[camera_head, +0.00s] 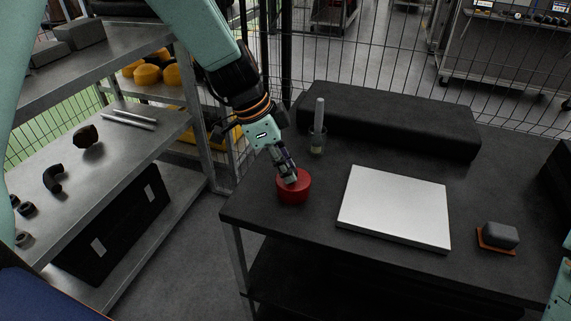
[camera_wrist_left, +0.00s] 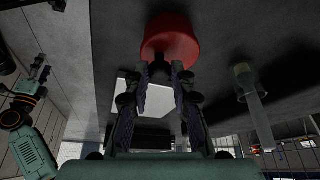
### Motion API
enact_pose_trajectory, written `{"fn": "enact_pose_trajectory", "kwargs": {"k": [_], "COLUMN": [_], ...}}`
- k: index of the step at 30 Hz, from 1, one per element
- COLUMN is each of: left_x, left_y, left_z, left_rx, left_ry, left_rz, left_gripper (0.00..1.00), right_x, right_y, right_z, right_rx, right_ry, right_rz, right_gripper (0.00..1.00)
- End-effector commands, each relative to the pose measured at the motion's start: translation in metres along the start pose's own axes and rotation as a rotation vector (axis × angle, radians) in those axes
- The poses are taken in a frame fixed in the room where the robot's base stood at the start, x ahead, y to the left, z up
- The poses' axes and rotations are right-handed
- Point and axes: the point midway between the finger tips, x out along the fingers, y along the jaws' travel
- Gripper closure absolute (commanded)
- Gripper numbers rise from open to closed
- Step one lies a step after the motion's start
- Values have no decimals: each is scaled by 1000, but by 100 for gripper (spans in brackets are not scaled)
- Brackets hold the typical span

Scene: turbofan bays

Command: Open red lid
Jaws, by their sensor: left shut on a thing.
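The red lid (camera_head: 299,194) is a round red piece near the front left corner of the dark table. In the left wrist view the red lid (camera_wrist_left: 170,35) fills the top middle, just beyond my fingertips. My left gripper (camera_head: 289,177) reaches down onto it from above. The fingers of my left gripper (camera_wrist_left: 160,72) are shut on the lid's top part, and the gripped spot is mostly hidden. My right gripper (camera_wrist_left: 38,75) shows small at the left of the wrist view; its jaws are not clear.
A white flat panel (camera_head: 394,209) lies right of the lid. Behind stand a clear cup with a grey rod (camera_head: 318,128) and a long black padded block (camera_head: 390,118). A grey block on an orange base (camera_head: 499,237) sits at right. A metal shelf (camera_head: 110,160) stands left.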

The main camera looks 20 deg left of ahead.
Motion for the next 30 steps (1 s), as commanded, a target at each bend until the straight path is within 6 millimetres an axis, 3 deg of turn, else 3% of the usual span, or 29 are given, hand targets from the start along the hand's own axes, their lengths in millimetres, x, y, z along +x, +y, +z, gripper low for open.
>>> {"fn": "enact_pose_trajectory", "kwargs": {"k": [14, 30], "left_x": [-1, -12], "left_y": [-1, -16], "left_z": [-1, -12], "left_rx": [-5, -92], "left_ry": [-8, -105], "left_rz": [14, 230], "left_gripper": [100, 100], "right_x": [-6, -65], "right_y": [0, 0], "right_z": [0, 0], "right_rx": [0, 0], "right_ry": [0, 0], "right_rz": [0, 0], "right_gripper": [40, 40]}}
